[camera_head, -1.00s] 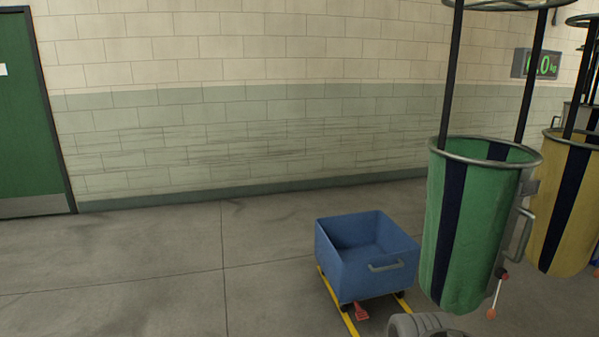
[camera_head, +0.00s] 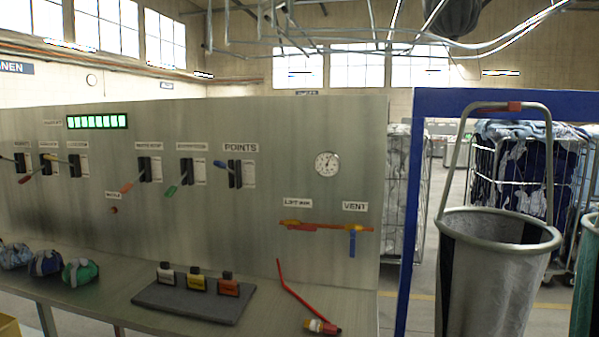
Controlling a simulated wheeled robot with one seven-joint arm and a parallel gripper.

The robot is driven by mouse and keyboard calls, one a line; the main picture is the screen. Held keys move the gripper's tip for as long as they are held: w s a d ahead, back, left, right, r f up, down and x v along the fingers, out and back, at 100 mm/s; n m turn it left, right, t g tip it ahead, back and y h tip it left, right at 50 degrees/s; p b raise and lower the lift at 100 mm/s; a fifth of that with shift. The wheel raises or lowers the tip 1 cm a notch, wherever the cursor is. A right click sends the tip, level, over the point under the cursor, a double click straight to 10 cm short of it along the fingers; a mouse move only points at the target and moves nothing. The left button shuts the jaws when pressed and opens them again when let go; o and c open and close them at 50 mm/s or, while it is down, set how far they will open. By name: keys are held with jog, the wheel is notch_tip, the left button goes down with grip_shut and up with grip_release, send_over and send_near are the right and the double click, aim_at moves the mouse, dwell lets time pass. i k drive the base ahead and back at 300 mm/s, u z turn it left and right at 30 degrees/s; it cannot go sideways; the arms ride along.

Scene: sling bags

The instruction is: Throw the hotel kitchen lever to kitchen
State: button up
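A grey metal control panel (camera_head: 270,210) fills the left and middle of the head view. It carries several levers in dark slotted plates. One has an orange handle (camera_head: 127,187) and one a green handle (camera_head: 171,191); both point down-left. A blue-handled lever (camera_head: 220,163) sits under the label POINTS. The small labels over these levers are too blurred to read, so I cannot tell which is the hotel kitchen lever. My gripper is not in view.
Orange and blue valve handles (camera_head: 300,225) sit at right. A hanging grey bag (camera_head: 490,270) and blue frame (camera_head: 408,220) stand right.

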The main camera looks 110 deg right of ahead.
aim_at(220, 163)
jog(key=z, duration=3.3)
jog(key=k, duration=1.35)
jog(key=z, duration=0.3)
jog(key=i, duration=1.75)
jog(key=u, duration=1.3)
jog(key=i, duration=0.85)
jog(key=u, duration=0.95)
